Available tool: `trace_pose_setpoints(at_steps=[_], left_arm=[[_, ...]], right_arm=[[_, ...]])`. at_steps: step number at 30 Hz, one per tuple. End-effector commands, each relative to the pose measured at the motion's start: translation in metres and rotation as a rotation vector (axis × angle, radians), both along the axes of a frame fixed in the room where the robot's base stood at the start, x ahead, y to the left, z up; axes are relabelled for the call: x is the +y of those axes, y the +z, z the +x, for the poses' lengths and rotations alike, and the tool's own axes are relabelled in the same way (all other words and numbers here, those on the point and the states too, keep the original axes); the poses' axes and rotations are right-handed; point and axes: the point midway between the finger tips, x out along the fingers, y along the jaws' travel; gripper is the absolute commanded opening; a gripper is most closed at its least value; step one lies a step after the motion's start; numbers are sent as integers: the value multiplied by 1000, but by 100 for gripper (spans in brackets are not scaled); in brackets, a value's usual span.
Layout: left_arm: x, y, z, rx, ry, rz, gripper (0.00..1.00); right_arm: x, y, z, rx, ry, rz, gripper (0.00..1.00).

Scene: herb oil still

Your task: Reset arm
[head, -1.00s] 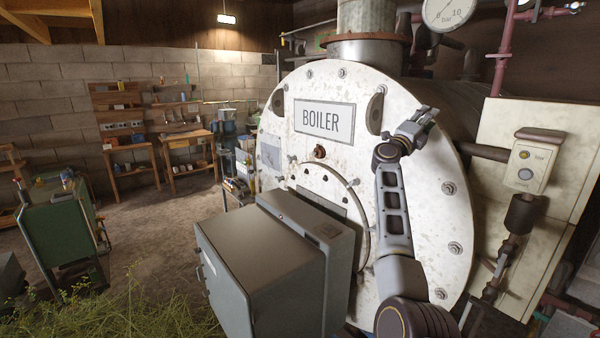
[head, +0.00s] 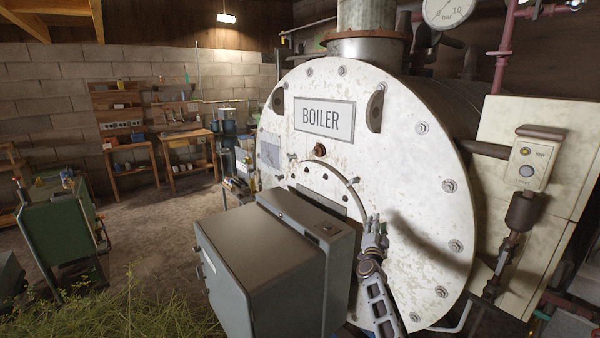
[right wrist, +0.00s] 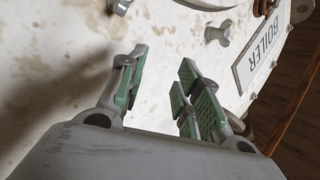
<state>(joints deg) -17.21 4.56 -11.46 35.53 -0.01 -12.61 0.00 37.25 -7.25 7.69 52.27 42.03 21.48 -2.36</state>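My right gripper (head: 374,228) is in front of the lower right part of the white boiler face, beside the grey box-shaped door. In the right wrist view its two green-padded fingers (right wrist: 157,88) stand apart with nothing between them. The rust-spotted boiler face (head: 410,160) fills the background there, with the BOILER sign (right wrist: 277,50) at the right. My right forearm comes up from the bottom edge of the head view. My left gripper does not show.
The grey box-shaped door (head: 270,265) juts out from the boiler front, close to the left of my right arm. A control box (head: 530,160) and pipes stand at the right. A green cart (head: 62,230) is at the far left. Open floor (head: 160,225) lies between.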

Motion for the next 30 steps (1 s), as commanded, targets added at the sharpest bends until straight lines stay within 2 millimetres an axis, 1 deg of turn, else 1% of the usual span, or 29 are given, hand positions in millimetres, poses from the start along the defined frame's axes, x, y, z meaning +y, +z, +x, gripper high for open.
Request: trace_pose_setpoints(at_steps=[1, 2, 3, 8, 9, 11, 12, 14, 15, 20, 21, 23, 24, 26, 27, 29, 30], left_arm=[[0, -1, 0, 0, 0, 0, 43], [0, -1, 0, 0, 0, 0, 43], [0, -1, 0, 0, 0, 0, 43], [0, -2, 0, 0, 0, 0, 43], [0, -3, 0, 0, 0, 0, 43], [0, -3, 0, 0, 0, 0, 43], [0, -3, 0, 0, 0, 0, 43], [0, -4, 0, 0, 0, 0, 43], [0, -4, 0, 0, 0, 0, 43], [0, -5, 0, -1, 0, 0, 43], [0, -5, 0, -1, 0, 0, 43], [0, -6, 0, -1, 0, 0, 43], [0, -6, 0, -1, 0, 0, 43], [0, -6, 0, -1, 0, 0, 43], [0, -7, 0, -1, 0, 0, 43], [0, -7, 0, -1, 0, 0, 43], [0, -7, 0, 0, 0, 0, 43]], right_arm=[[4, -25, -5, 38, 15, -24, 34], [6, -38, -8, 58, 24, -36, 34], [9, -54, -12, 86, 36, -53, 34], [21, -121, -31, 194, 87, -119, 34], [23, -138, -37, 221, 98, -134, 34], [27, -162, -45, 261, 119, -158, 34], [30, -178, -52, 288, 132, -172, 34], [34, -202, -63, 328, 151, -194, 34], [36, -218, -70, 355, 164, -208, 34], [44, -279, -102, 460, 217, -265, 34], [46, -294, -111, 486, 230, -277, 34], [48, -317, -125, 526, 251, -297, 34], [50, -332, -135, 551, 264, -310, 34], [53, -352, -150, 589, 285, -329, 34], [55, -367, -161, 616, 300, -341, 34], [56, -388, -177, 654, 320, -359, 34], [57, -401, -188, 681, 333, -371, 34]])
